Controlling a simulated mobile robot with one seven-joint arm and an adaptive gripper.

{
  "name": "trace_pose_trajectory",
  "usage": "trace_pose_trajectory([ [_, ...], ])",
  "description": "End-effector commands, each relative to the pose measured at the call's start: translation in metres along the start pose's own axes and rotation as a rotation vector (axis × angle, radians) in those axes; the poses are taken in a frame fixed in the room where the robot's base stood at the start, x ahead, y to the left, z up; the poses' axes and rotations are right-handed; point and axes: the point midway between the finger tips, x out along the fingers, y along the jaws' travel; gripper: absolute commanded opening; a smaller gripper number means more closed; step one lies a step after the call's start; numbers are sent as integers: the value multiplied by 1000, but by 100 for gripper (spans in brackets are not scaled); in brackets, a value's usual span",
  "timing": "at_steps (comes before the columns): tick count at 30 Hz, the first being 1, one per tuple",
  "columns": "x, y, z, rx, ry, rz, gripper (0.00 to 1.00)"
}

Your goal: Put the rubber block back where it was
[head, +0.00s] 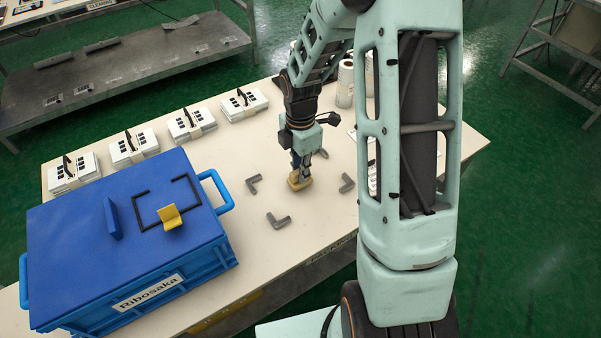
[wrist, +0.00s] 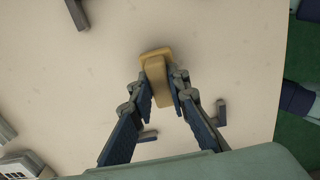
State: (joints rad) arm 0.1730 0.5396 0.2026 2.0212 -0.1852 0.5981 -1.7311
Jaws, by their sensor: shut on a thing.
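The tan rubber block (head: 299,182) is on or just above the cream table, between several grey L-shaped corner pieces. I cannot tell whether its base touches the table. My gripper (head: 299,172) points down and is shut on the block's narrow upper part. In the wrist view the block (wrist: 155,54) sits between the fingertips of my gripper (wrist: 161,84), its wider base showing beyond them. Corner pieces stand left (head: 253,184), front (head: 278,220), right (head: 347,183) and behind right (head: 323,153) of the block, all apart from it.
A blue crate (head: 190,272) labelled Ribosaka stands at the left front. Its lid carries a black outline, a yellow angled piece (head: 170,216) and a blue upright piece (head: 112,218). Stacks of white keypad films (head: 189,124) line the far edge. Pale rolls (head: 345,84) stand behind my gripper.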

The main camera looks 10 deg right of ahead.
Motion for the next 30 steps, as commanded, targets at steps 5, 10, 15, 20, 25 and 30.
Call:
trace_pose_trajectory([
  [5, 9, 0, 0, 1, -1, 1, 0],
  [10, 10, 0, 0, 1, -1, 1, 0],
  [15, 12, 0, 0, 1, 0, 1, 22],
  [20, 12, 0, 0, 1, 0, 0, 33],
  [25, 12, 0, 0, 1, 0, 1, 33],
  [30, 3, 0, 0, 1, -1, 3, 33],
])
